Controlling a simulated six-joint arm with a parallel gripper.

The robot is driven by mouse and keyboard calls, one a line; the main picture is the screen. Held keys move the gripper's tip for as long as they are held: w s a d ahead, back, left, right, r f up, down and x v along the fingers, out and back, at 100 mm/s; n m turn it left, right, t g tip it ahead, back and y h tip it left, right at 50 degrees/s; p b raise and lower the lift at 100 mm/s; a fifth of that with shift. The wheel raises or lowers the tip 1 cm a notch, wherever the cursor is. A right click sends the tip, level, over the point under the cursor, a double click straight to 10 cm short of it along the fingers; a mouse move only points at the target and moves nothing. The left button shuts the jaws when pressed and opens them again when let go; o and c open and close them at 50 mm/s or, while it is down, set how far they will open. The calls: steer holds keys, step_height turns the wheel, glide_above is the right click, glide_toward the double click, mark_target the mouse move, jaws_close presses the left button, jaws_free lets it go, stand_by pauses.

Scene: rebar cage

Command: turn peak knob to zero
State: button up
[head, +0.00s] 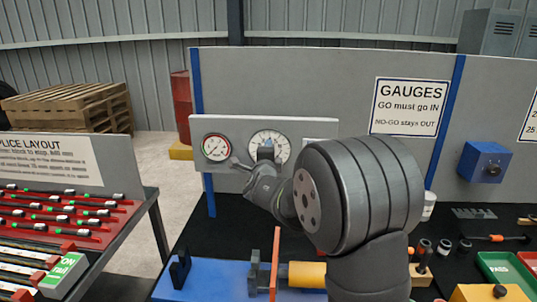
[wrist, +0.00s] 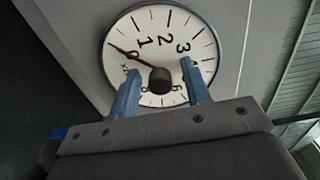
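The larger round white dial (head: 283,149) is on the grey panel. In the wrist view the dial (wrist: 205,40) shows large numerals and a thin red needle (wrist: 125,50) pointing to the upper left, near the low numerals. A dark round knob (wrist: 160,80) sits at the dial's centre. My gripper (wrist: 160,68) has its two blue fingers apart, one on each side of the knob, with visible gaps; I cannot tell how far in front of it they are. In the head view my gripper (head: 265,151) covers the dial's lower middle and hides the knob.
A smaller red-rimmed gauge (head: 216,148) sits left of the dial on the same panel. A blue fixture (head: 215,282) with an orange plate and yellow cylinder is below. A blue box (head: 484,161) with a dark knob is on the wall to the right.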

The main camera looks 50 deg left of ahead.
steer(key=shift+s, duration=0.1)
steer(key=v, duration=1.7)
steer(key=shift+r, duration=0.1)
steer(key=x, duration=1.7)
